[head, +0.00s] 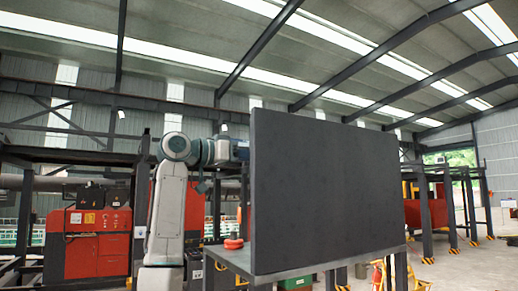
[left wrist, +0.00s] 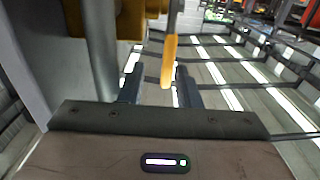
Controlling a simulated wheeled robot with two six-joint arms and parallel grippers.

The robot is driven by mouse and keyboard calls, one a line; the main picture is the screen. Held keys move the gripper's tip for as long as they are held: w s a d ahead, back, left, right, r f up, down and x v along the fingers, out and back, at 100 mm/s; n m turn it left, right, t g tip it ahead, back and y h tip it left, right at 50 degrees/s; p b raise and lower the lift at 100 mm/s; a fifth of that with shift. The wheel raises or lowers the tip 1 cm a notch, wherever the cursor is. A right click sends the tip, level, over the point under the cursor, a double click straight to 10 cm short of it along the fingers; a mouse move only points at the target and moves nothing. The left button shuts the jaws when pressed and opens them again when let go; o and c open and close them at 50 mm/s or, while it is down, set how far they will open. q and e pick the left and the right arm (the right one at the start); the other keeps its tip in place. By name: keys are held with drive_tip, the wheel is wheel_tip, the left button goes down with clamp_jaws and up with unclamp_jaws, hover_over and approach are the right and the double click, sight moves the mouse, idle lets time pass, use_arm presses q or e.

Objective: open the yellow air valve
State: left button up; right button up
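The air valve's yellow lever (left wrist: 169,60) hangs down in the left wrist view, its tip between my left gripper's fingers. Part of the yellow valve body (left wrist: 105,18) shows at the top left, by a grey pipe (left wrist: 100,55). My left gripper (left wrist: 159,84) is open, with its two dark fingers apart on either side of the lever. The lever is closer to the right finger; I cannot tell whether they touch. In the head view my left arm runs behind a dark panel, which hides the gripper and the valve. My right gripper is not in view.
The large dark panel (head: 325,190) stands upright on a grey table (head: 300,266). A red-orange ring-shaped object (head: 233,243) lies on the table by the panel's left edge. Red machines (head: 97,255) and dark steel frames stand behind. Open floor (head: 475,268) shows at the right.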

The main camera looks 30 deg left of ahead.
use_arm(q)
drive_tip(key=shift+p+x, duration=0.65)
drive_tip(key=shift+x, duration=1)
drive_tip(key=shift+w+a+f, duration=0.15)
drive_tip(key=shift+w+a, duration=0.15)
clamp_jaws()
